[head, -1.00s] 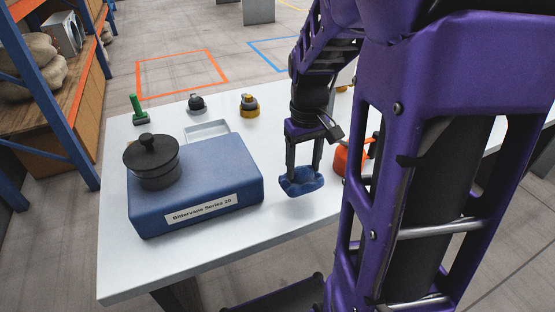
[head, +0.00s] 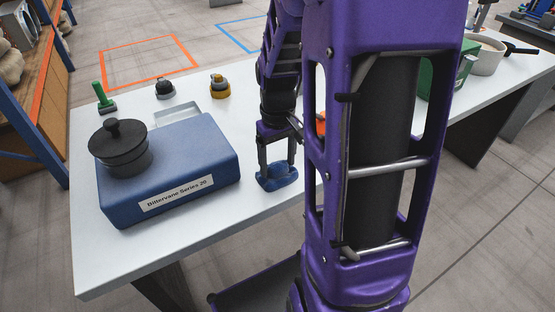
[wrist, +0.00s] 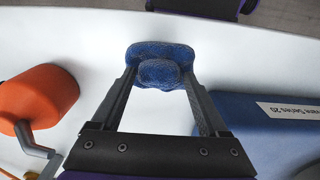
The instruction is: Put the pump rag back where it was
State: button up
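The pump rag (head: 278,180) is a small, lumpy blue cloth near the front edge of the white table. My gripper (head: 277,172) points down, with its fingers on either side of the rag, shut on it. In the wrist view, the rag (wrist: 160,72) is bunched between the fingertips (wrist: 159,82) and bulges past them. It is at or just above the tabletop; I cannot tell if it touches. The blue pump box (head: 205,160), labelled "Bittervane Series 20", stands to the left of the rag, apart from it, with a black lidded pot (head: 120,150) on top.
An orange device with a crank (wrist: 45,97) stands close to the rag, mostly hidden behind my arm in the head view. A shallow tray (head: 158,118), a green-handled tool (head: 102,97) and black (head: 165,89) and yellow (head: 219,88) fittings are at the back. Bare table lies around the rag.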

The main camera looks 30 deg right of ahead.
aim_at(278, 164)
jog(key=shift+o, duration=0.8)
notch_tip(278, 164, up, 12)
jog(key=p, duration=0.2)
jog(key=shift+r+p, duration=0.2)
jog(key=shift+p, duration=0.1)
